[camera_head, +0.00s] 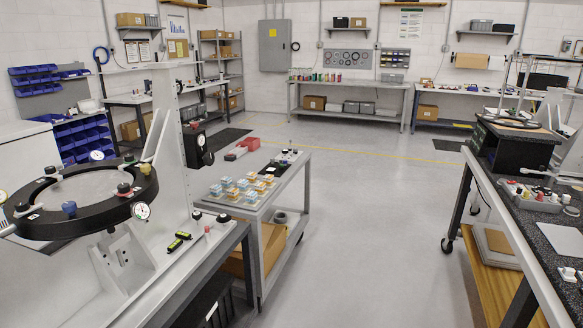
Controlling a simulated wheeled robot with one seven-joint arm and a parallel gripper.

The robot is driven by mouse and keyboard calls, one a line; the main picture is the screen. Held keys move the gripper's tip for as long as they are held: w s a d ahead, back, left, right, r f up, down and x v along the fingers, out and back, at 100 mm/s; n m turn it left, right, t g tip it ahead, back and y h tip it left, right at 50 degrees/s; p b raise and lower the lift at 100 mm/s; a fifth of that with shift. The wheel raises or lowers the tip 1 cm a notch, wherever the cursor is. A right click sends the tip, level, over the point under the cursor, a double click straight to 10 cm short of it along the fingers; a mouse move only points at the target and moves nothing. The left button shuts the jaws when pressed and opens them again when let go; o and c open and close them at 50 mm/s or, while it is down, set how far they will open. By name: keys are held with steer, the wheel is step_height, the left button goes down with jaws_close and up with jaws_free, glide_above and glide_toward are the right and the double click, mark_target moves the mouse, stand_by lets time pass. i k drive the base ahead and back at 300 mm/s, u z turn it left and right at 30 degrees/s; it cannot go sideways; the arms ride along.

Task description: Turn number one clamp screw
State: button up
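The mirror fixture stands at the left, with a black ring (92,222) around a pale round disc (88,186). Several small knobs sit on the ring. A blue knob (69,208) is at its front, and a dark knob (124,188) with a reddish base is at its right. Another dark knob (50,170) is at its back left. A white dial gauge (141,211) is at the ring's front right, and another dial (96,155) is at the back. I cannot read which clamp screw is number one. My gripper is not in view.
A cart (260,205) with blue-and-white blocks (240,186) stands right of the fixture. A yellow-and-black tool (180,241) lies on the fixture's bench. A bench (530,225) with a black box (510,148) is at the right. The grey floor (370,230) between is clear.

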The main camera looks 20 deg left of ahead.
mark_target(124, 188)
steer(key=u, duration=1)
steer(key=i, duration=1)
steer(key=u, duration=1.1)
